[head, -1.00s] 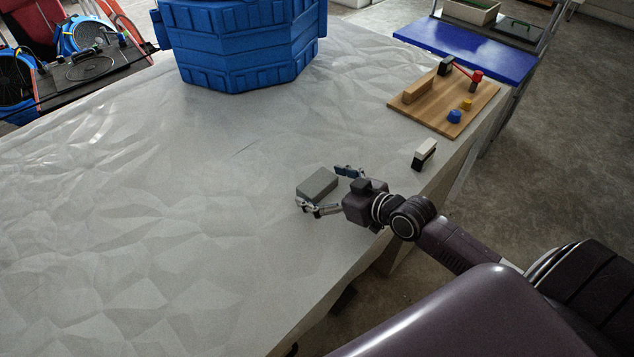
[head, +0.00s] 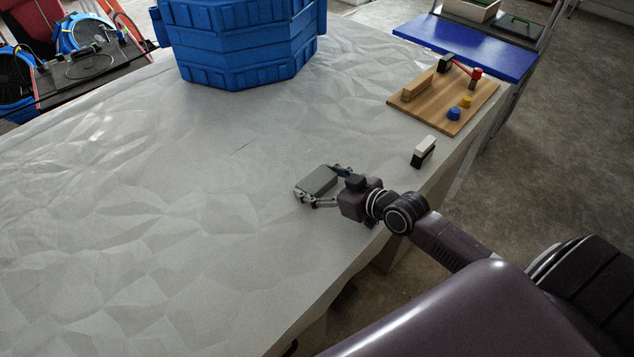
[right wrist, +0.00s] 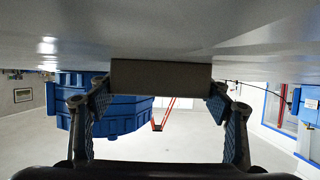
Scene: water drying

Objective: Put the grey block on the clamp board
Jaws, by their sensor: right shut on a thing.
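The grey block (head: 316,181) is between the fingers of my right gripper (head: 322,185), low over the white table. It also shows in the right wrist view (right wrist: 160,78), with a fingertip of the right gripper (right wrist: 160,100) against each end. The gripper is shut on it. Whether the block still touches the table is hard to tell. The wooden clamp board (head: 432,112) lies at the table's right edge, farther back and to the right of the gripper, with a wooden bar, a red-handled clamp and small blue and yellow knobs on it. My left gripper is not in view.
A black and white block (head: 423,152) stands between my right gripper and the board. A large blue container (head: 245,65) stands at the back of the table (head: 130,230). A blue surface (head: 470,48) lies beyond the board. The left of the table is clear.

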